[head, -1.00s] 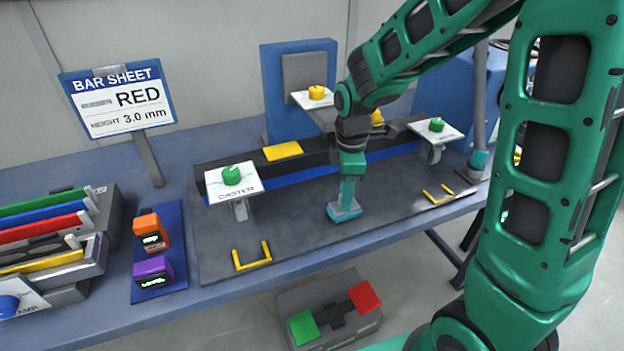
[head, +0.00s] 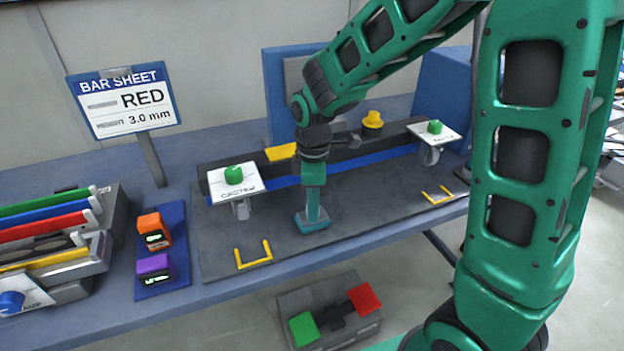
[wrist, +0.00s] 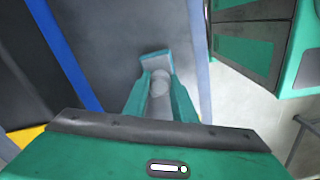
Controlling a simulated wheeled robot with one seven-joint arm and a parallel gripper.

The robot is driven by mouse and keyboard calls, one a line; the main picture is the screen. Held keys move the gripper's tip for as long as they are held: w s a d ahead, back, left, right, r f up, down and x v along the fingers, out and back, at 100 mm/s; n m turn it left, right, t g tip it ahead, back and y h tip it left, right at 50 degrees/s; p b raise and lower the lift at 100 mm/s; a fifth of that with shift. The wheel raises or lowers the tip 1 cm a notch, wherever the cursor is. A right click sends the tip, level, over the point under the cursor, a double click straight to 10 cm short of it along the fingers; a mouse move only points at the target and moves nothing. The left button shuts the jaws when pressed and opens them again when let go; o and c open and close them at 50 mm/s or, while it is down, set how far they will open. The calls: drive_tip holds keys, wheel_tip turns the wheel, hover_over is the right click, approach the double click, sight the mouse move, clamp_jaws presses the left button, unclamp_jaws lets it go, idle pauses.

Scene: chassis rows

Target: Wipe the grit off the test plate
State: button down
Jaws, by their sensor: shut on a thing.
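The test plate seems to be the dark grey plate (head: 375,205) on the bench; I cannot make out any grit on it. My gripper (head: 312,204) is over the plate's middle, pointing down. In the wrist view, my gripper (wrist: 160,84) is shut on the pale grey handle of a wiping tool (wrist: 156,62). The tool's teal head (head: 311,222) is low at the plate; I cannot tell whether it touches. Part of the handle is hidden between the fingers.
White caster plates with green knobs stand left (head: 234,179) and right (head: 433,132). Yellow brackets (head: 254,262) (head: 438,197) are near the plate's front edge. A blue strip (head: 372,157) and black ledge run behind. Orange and purple blocks (head: 154,231) (head: 155,270) sit left.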

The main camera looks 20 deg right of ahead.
wheel_tip(320, 180, up, 3)
drive_tip(key=shift+d+f, duration=0.1)
drive_tip(key=shift+d+r, duration=0.1)
drive_tip(key=shift+r, duration=2.6)
